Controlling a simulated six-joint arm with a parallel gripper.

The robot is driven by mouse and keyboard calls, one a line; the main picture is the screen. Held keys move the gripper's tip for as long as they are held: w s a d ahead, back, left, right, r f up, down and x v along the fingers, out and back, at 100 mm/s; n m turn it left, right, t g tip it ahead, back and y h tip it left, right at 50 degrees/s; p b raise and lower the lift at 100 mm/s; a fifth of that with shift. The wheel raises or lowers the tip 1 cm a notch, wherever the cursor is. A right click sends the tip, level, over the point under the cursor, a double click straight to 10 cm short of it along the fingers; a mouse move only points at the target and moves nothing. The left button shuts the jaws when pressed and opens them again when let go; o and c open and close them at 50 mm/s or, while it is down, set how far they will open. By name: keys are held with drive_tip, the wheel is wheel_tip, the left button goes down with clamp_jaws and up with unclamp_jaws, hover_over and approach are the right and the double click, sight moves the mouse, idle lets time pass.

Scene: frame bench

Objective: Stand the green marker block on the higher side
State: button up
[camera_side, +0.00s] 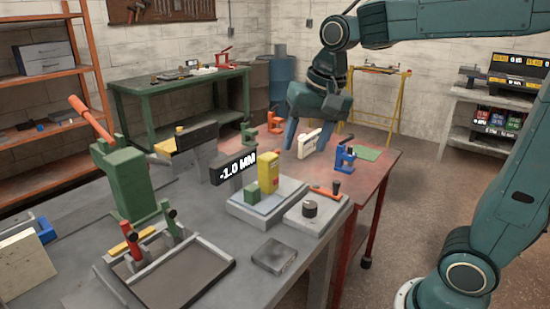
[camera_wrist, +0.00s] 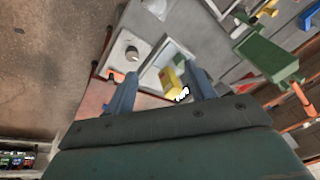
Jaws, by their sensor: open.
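The green marker block (camera_side: 251,193) is a small block low against the yellow block (camera_side: 268,172), on a pale plate (camera_side: 238,209) on the grey bench. A dark display reading "-1.0 MM" (camera_side: 232,168) stands behind them. My gripper (camera_side: 308,141) is open and empty, above the red bench behind and to the right of the blocks, apart from them. In the wrist view, my gripper (camera_wrist: 163,76) shows its two fingers spread, with the yellow block (camera_wrist: 169,79) in the gap between them, farther off.
A plate with a dark knob (camera_side: 310,208) and an orange-handled tool sits right of the blocks. A dark slab (camera_side: 274,256) and a tray (camera_side: 178,281) lie in front. A green press (camera_side: 123,182) stands left. Blue (camera_side: 344,156) and orange clamps are near my gripper.

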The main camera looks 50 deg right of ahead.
drive_tip(key=s+f+n+t, duration=0.1)
drive_tip(key=s+f+n, duration=0.1)
drive_tip(key=s+n, duration=0.2)
drive_tip(key=s+a+f+n+t, duration=0.1)
drive_tip(key=s+n, duration=0.3)
drive_tip(key=s, duration=0.6)
drive_tip(key=shift+s+a+f, duration=0.3)
drive_tip(key=shift+s+f, duration=0.05)
drive_tip(key=shift+f, duration=0.2)
